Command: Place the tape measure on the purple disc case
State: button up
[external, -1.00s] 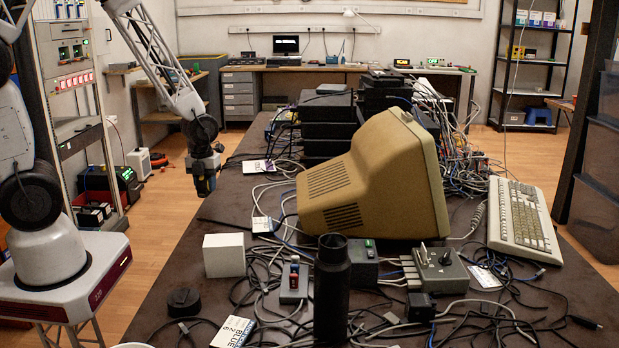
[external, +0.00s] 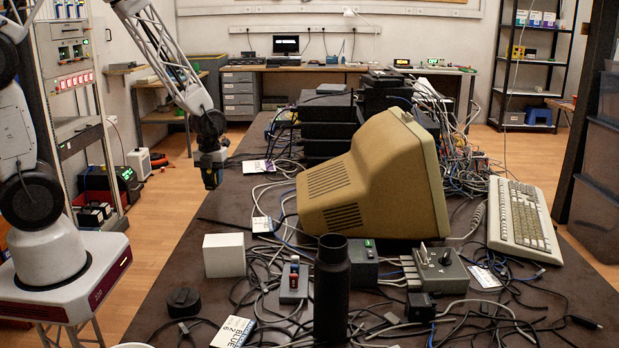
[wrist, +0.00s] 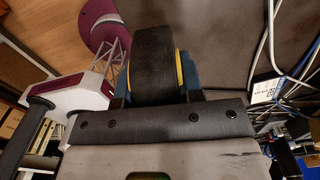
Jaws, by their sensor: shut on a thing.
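My gripper (external: 211,165) hangs above the left edge of the dark table in the external view. It is shut on the tape measure (wrist: 154,62), a dark body with yellow edging between blue parts in the wrist view. The held tape measure is small and dark at the gripper's lower end in the external view (external: 211,181). Other flat cases (external: 262,224) (external: 235,331) lie among cables.
A beige monitor (external: 375,180) fills the table's middle, with black stacked boxes (external: 330,130) behind it. A white box (external: 224,255), a black bottle (external: 332,290) and loose cables crowd the front. The table's left strip (external: 225,208) is mostly clear.

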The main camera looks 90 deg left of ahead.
jog(key=shift+n, duration=0.5)
jog(key=a, duration=1.2)
jog(key=a+r, duration=0.1)
jog(key=a, duration=0.5)
jog(key=shift+a, duration=0.15)
jog(key=shift+a, duration=0.1)
send_over(259, 165)
jog(key=shift+f, duration=0.75)
jog(key=shift+f, duration=1.75)
jog(key=shift+f, duration=0.15)
jog(key=o, duration=1.1)
jog(key=shift+d, duration=0.2)
jog(key=shift+c, duration=0.2)
